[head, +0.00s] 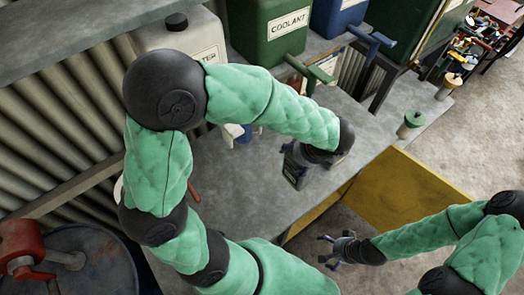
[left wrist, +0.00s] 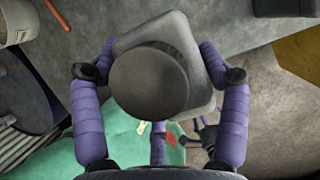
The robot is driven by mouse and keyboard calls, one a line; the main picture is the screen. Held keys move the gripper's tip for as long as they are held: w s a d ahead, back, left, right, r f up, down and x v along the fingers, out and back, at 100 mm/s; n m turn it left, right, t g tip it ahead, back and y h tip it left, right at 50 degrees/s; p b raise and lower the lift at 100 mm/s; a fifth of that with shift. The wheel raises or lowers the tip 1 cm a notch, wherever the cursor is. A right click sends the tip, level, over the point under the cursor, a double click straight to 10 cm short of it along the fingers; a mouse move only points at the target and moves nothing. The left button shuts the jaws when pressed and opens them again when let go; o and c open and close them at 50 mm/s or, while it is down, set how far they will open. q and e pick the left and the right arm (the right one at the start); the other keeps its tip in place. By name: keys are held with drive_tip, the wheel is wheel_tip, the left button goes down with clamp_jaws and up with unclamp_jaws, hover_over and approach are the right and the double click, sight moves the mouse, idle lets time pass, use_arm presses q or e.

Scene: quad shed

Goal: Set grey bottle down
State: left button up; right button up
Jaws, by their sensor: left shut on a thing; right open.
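The grey bottle (left wrist: 150,82) fills the middle of the left wrist view, seen from its cap end, with its grey body (left wrist: 198,62) behind. The purple fingers of my left gripper (left wrist: 160,60) close around it from both sides. In the head view my left gripper (head: 300,158) is over the grey worktop (head: 245,200), near its right edge. The dark bottle (head: 293,175) is partly hidden there by the gripper and wrist. I cannot tell whether its base touches the worktop. My right gripper (head: 336,250) is open and empty, right of the worktop over the floor.
A green coolant container (head: 275,45), a blue container (head: 338,15) and a white container (head: 190,35) stand at the back. An orange handle (head: 194,192) lies at the left of the worktop. A yellow panel (head: 400,190) lies to the right. The worktop's front middle is bare.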

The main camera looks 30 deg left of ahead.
use_arm(q)
drive_tip(key=w+a+f, duration=0.3)
drive_tip(key=a+f, duration=0.3)
drive_tip(key=w+a+f, duration=0.2)
drive_tip(key=a+f, duration=0.4)
drive_tip(key=shift+w+f+b, duration=0.3)
drive_tip(key=shift+w+b, duration=0.1)
drive_tip(key=shift+f, duration=0.15)
drive_tip(key=o, duration=1.7)
drive_tip(key=shift+s, duration=0.1)
